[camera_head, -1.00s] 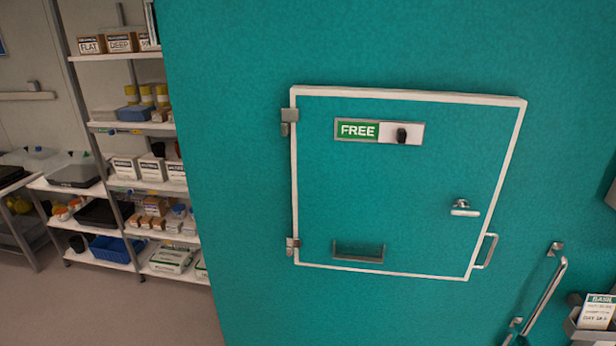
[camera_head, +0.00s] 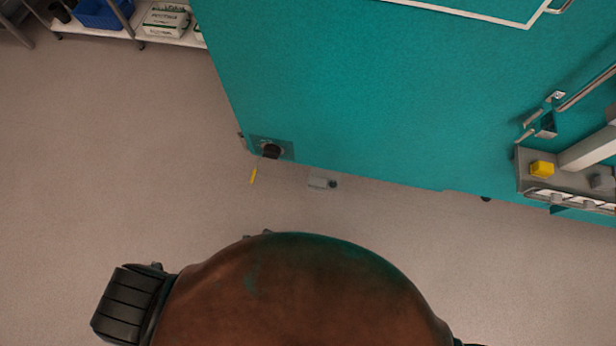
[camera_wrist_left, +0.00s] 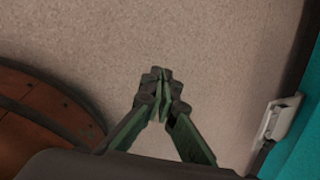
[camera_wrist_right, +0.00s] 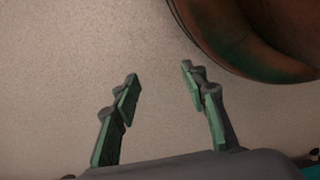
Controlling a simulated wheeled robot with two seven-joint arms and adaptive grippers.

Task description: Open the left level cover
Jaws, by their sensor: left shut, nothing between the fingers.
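The teal cabinet front (camera_head: 380,90) fills the upper middle of the head view. I cannot tell for certain whether this is the left level cover. In the left wrist view my left gripper (camera_wrist_left: 160,76) is shut and empty, pointing over bare floor. A pale fitting (camera_wrist_left: 277,122) beside the teal surface lies to its right. In the right wrist view my right gripper (camera_wrist_right: 160,74) is open and empty over the floor. Neither gripper shows in the head view.
A small grey piece (camera_head: 322,183) and a yellow strip (camera_head: 253,175) lie on the floor near the cabinet's base. A bench unit with a yellow block (camera_head: 541,169) stands at the right. Shelving (camera_head: 170,38) is at the upper left. The floor (camera_head: 120,170) at the left is clear.

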